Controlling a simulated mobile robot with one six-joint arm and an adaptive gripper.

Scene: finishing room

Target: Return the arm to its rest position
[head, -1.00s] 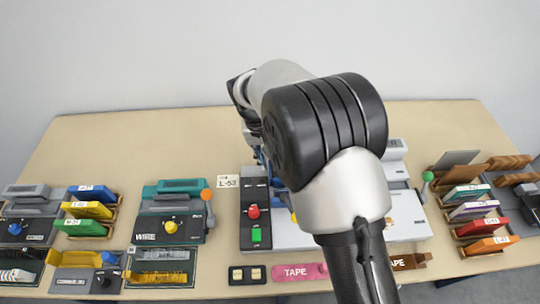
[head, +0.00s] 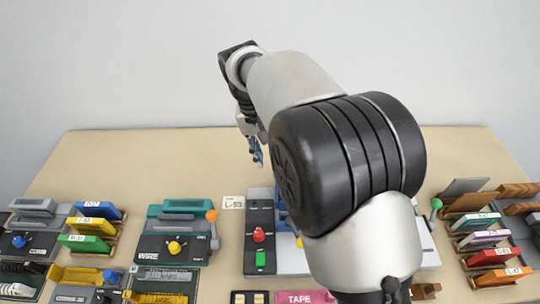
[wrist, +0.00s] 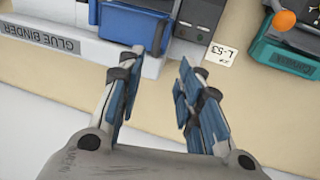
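My gripper (wrist: 155,105) shows in the wrist view with its two blue-padded fingers spread apart and nothing between them. Bare tan table (wrist: 260,110) and a strip of pale floor or wall show beneath and around it. In the head view my gripper (head: 256,150) is small, partly hidden by my arm, and hangs above the back part of the table (head: 130,160). My arm rises across the middle of the head view and hides part of the centre machine.
The glue binder (wrist: 60,45) and L-53 label (wrist: 222,53) lie close in front of the gripper. The wire machine (head: 172,248) stands left, an orange ball lever (head: 211,216) beside it. Racks of coloured blocks (head: 494,256) stand right. The table's back strip is clear.

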